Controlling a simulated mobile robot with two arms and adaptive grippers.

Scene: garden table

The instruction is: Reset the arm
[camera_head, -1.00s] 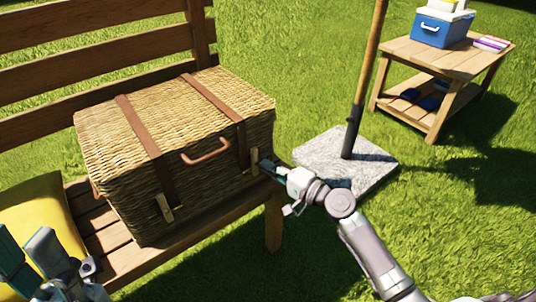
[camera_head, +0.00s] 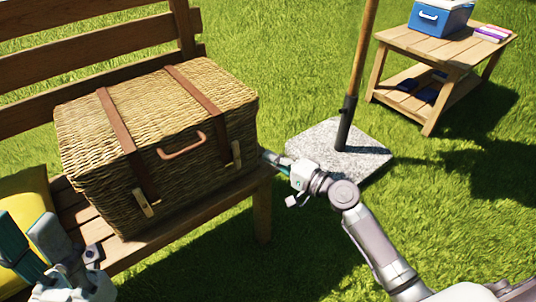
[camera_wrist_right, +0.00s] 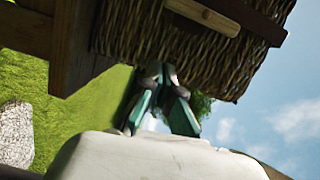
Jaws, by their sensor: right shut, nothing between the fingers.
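My right gripper (camera_head: 269,157) is shut and empty. It is just right of the wicker basket's (camera_head: 155,120) front right corner, with a visible gap to the right latch (camera_head: 236,153). In the right wrist view the shut fingers (camera_wrist_right: 165,75) point up toward the underside of the wicker basket (camera_wrist_right: 225,65), and a wooden latch toggle (camera_wrist_right: 203,16) shows above. My left gripper (camera_head: 27,232) is at the lower left, its two fingers spread apart with nothing seen between them. The basket lid is down.
The basket stands on a wooden bench (camera_head: 190,217) beside a yellow cushion (camera_head: 30,200). A pole (camera_head: 362,65) rises from a stone base (camera_head: 320,152) behind my right gripper. A side table (camera_head: 445,52) with a blue cooler (camera_head: 440,17) stands at the back right. Open grass lies right of the bench.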

